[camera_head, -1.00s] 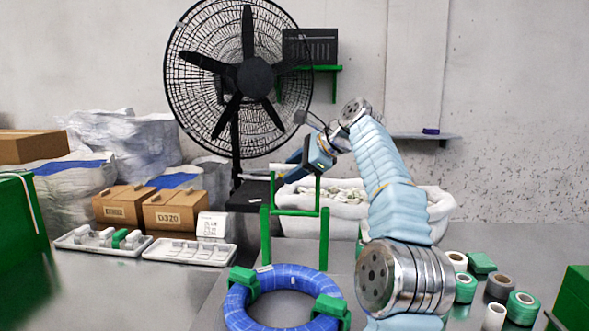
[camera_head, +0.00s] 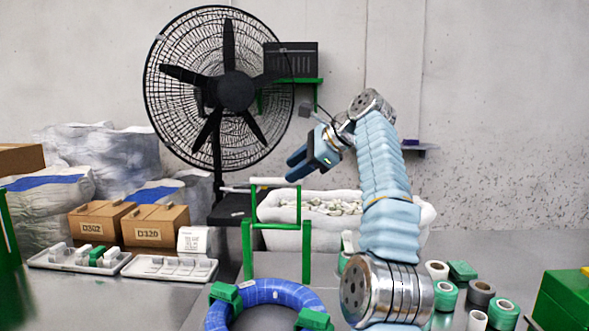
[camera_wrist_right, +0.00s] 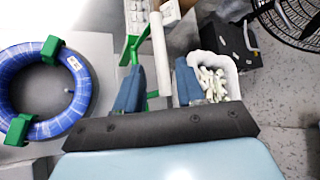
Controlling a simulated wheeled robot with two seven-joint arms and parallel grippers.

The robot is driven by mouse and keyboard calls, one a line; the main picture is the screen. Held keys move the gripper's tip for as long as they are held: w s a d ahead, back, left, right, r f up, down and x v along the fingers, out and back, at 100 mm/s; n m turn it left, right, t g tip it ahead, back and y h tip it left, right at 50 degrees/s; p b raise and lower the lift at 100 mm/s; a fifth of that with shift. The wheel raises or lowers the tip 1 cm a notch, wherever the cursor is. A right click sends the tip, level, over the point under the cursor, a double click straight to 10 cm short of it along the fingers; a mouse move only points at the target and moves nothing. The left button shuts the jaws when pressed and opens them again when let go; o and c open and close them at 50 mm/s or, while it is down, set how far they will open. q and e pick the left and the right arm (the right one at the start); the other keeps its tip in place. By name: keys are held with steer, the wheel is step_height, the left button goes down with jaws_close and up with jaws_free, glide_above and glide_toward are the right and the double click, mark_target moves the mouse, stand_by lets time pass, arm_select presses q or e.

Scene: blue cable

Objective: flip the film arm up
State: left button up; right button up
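The film arm is a green frame (camera_head: 254,203) with a white roller (camera_head: 268,181) across its top. It stands upright on a green stand (camera_head: 247,250) behind the blue cable coil. My right gripper (camera_head: 297,166) hangs just above and to the right of the roller in the head view. In the right wrist view the two blue fingers (camera_wrist_right: 158,88) are spread apart. The white roller (camera_wrist_right: 159,52) shows in the gap between them, and I see no finger closed on it. The blue cable coil (camera_head: 270,292) lies on the table with green clips. My left gripper is out of view.
A white bin (camera_head: 335,198) of pale pieces stands behind the stand. A large black fan (camera_head: 232,90) is at the back. Cardboard boxes (camera_head: 155,226) and white trays (camera_head: 170,268) are at left. Several tape rolls (camera_head: 480,292) stand at right.

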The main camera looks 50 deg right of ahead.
steer(key=shift+w+a+r, duration=0.15)
steer(key=shift+w+a, duration=0.05)
steer(key=shift+w, duration=0.1)
steer(key=shift+c, duration=1.1)
steer(key=w+a+r+n+t, duration=0.1)
steer(key=w, duration=0.1)
steer(key=w+a+r+n+t+b, duration=0.1)
steer(key=w+a+r+t, duration=0.1)
steer(key=w+a+r+t+b, duration=0.1)
steer(key=t, duration=0.1)
steer(key=shift+w+a+r+n+y, duration=0.2)
steer(key=shift+w+r+n+y, duration=0.2)
jaws_close()
steer(key=w+a+r+t+h+b, duration=0.2)
steer(key=a+r+t+h, duration=0.1)
steer(key=a+r+t, duration=0.15)
steer(key=m+g+h+b, duration=0.45)
steer(key=g+h, duration=0.25)
steer(key=h, duration=0.8)
glide_toward(277, 183)
steer(key=shift+m, duration=0.45)
steer(key=p+x, duration=0.2)
steer(key=x, duration=0.5)
steer(key=shift+a, duration=0.1)
